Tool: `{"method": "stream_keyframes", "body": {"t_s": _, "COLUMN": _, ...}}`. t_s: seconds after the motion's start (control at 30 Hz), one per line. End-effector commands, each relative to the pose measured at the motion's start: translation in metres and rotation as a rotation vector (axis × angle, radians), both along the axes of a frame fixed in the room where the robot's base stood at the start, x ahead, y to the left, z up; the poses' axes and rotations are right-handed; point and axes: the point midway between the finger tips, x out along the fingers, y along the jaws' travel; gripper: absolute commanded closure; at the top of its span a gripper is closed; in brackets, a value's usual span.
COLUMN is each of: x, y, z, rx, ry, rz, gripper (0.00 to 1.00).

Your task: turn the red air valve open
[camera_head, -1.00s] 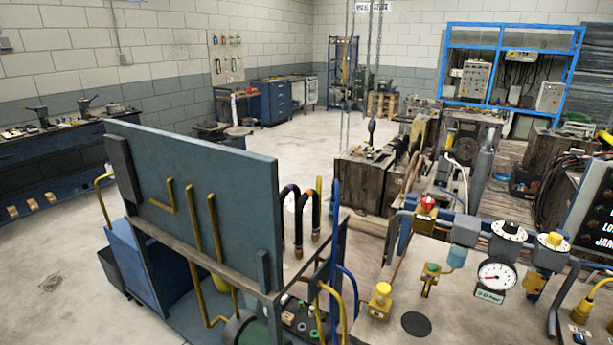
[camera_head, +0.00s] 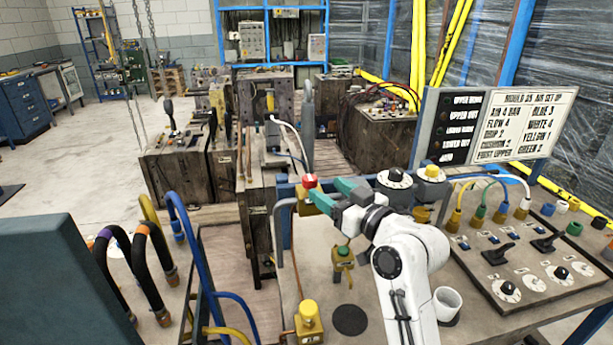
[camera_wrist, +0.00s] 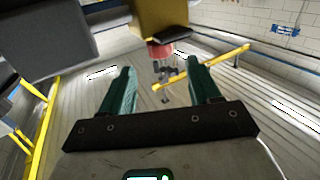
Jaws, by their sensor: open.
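The red air valve (camera_head: 309,181) is a red knob on a brass body at the left end of the pipe row above the bench. In the wrist view its red knob (camera_wrist: 160,50) hangs upside down under the yellow-brass body (camera_wrist: 160,18), just past my fingertips and roughly centred between them. My gripper (camera_head: 326,192) has teal fingers, reaches in from the right and is very close to the valve. In the wrist view the fingers (camera_wrist: 160,72) are spread with nothing between them. I cannot tell whether a finger touches the knob.
A grey-blue pipe block with a white-topped dial (camera_head: 395,178) and yellow knob (camera_head: 432,172) is right of the valve. A green-topped valve (camera_head: 343,258), yellow-topped fitting (camera_head: 308,315) and white cup (camera_head: 447,303) stand on the bench. A control panel (camera_head: 530,262) is farther right.

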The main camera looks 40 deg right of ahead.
Motion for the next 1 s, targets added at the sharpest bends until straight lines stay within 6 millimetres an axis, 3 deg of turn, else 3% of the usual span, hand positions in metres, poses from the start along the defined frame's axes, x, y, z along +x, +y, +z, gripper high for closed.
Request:
{"method": "stream_keyframes", "body": {"t_s": 0.2, "x": 0.042, "y": -0.004, "z": 0.002, "rx": 0.002, "ry": 0.002, "rz": 0.002, "gripper": 0.38}}
{"method": "stream_keyframes", "body": {"t_s": 0.4, "x": 0.066, "y": -0.008, "z": 0.0, "rx": 0.002, "ry": 0.004, "rz": 0.001, "gripper": 0.38}}
{"method": "stream_keyframes", "body": {"t_s": 0.83, "x": 0.075, "y": -0.009, "z": -0.001, "rx": 0.001, "ry": 0.004, "rz": 0.0, "gripper": 0.38}}
{"method": "stream_keyframes", "body": {"t_s": 1.0, "x": 0.075, "y": -0.009, "z": -0.001, "rx": 0.001, "ry": 0.004, "rz": 0.0, "gripper": 0.54}}
